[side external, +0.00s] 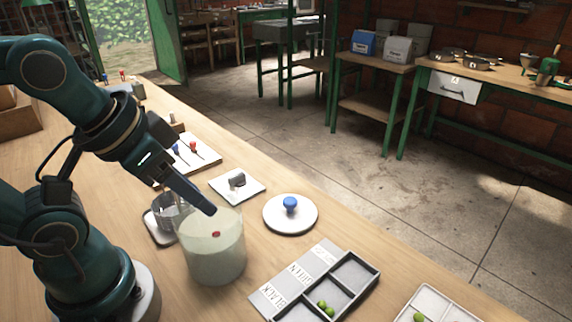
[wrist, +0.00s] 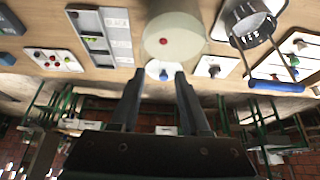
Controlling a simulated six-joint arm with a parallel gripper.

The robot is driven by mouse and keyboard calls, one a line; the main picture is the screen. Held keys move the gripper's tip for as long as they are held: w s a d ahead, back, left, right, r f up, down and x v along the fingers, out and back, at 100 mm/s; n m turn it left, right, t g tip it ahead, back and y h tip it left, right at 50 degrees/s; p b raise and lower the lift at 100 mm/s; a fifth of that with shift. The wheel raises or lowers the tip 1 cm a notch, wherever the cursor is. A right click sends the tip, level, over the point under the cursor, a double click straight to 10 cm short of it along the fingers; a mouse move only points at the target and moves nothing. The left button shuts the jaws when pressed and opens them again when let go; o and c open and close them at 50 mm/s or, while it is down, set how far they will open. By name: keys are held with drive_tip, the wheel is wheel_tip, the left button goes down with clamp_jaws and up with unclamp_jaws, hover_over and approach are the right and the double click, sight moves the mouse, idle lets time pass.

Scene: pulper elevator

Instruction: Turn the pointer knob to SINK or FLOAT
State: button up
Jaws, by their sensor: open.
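The pointer knob (side external: 237,180) is a small grey knob on a white square plate on the bench, behind the cloudy jar. It also shows in the wrist view (wrist: 214,70), right of the fingers. No SINK or FLOAT lettering is legible, and I cannot tell where it points. A glass jar of cloudy liquid (side external: 213,255) stands in front of the plate, with a red cherry (side external: 216,234) at its surface. My gripper (side external: 208,208) is above the jar, apart from the knob. In the wrist view its two fingers (wrist: 157,88) are apart with nothing between them.
A white disc with a blue knob (side external: 290,204) lies right of the jar. A grey compartment tray (side external: 345,270) holds green fruits; a white tray (side external: 445,305) is farther right. A metal strainer (side external: 165,208) sits left of the jar. A board with coloured levers (side external: 195,150) lies behind.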

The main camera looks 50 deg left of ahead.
drive_tip(key=o, duration=0.4)
drive_tip(key=shift+o, duration=0.2)
drive_tip(key=w+a+r+n, duration=0.1)
drive_tip(key=w+r+n, duration=0.4)
drive_tip(key=n, duration=0.1)
drive_tip(key=n+g, duration=0.6)
drive_tip(key=n, duration=0.6)
hover_over(236, 175)
wheel_tip(236, 175, down, 14)
drive_tip(key=shift+d+f, duration=0.1)
drive_tip(key=shift+d, duration=0.05)
drive_tip(key=shift+f, duration=2.35)
clamp_jaws()
